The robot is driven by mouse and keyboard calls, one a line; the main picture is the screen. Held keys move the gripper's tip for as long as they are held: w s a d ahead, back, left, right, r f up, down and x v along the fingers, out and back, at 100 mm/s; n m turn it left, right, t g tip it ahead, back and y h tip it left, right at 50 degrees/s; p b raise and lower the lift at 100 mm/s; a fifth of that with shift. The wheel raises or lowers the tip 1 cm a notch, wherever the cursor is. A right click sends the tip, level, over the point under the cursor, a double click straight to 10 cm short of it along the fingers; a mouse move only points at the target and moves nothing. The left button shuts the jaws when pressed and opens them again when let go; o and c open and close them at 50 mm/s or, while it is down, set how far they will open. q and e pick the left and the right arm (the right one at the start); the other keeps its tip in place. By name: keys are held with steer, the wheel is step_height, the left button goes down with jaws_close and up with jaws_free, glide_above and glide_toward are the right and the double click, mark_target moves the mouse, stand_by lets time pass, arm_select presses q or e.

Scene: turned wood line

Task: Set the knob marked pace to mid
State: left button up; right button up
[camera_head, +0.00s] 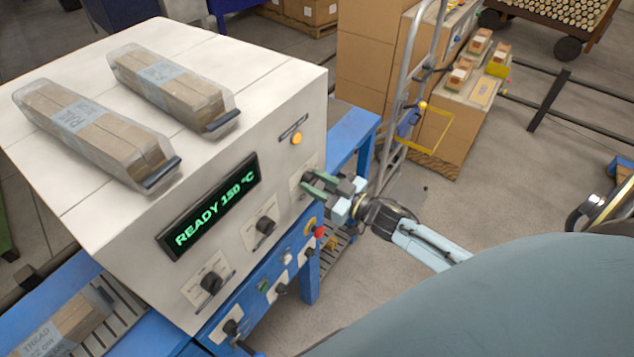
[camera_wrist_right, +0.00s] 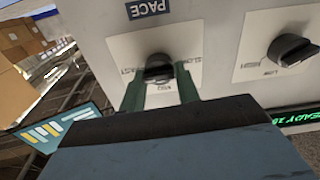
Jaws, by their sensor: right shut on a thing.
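The knob marked pace (camera_wrist_right: 158,70) is black, on a pale plate under a dark label reading PACE (camera_wrist_right: 148,8) in the right wrist view. My right gripper (camera_wrist_right: 160,92) has its two green fingers on either side of the knob and is shut on it. In the head view my right gripper (camera_head: 312,184) reaches the right end of the machine's front face, and its fingers hide the pace knob. Words are printed around the knob, partly covered by the fingers; its exact setting cannot be told. My left gripper is not in view.
The white machine (camera_head: 290,85) has a display (camera_head: 210,207) reading READY 150 °C and two more black knobs (camera_head: 265,226) (camera_head: 211,283). Wrapped wood packs (camera_head: 95,130) lie on top. A red button (camera_head: 319,232) sits below my right gripper. A hand truck (camera_head: 405,90) stands behind.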

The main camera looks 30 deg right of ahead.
steer(key=n, duration=0.4)
steer(key=shift+f+n, duration=0.1)
steer(key=shift+n, duration=0.2)
steer(key=n+b, duration=0.1)
steer(key=n, duration=0.2)
steer(key=shift+a+n, duration=0.1)
steer(key=shift+n, duration=0.2)
steer(key=n+b, duration=0.1)
steer(key=n, duration=0.3)
steer(key=shift+f+n+b, duration=0.1)
steer(key=shift+n+b, duration=0.95)
steer(key=shift+n, duration=1.35)
steer(key=shift+s, duration=0.1)
steer(key=o, duration=1)
steer(key=b+v, duration=0.1)
steer(key=v, duration=1.2)
steer(key=shift+s+b, duration=0.2)
steer(key=shift+b, duration=0.15)
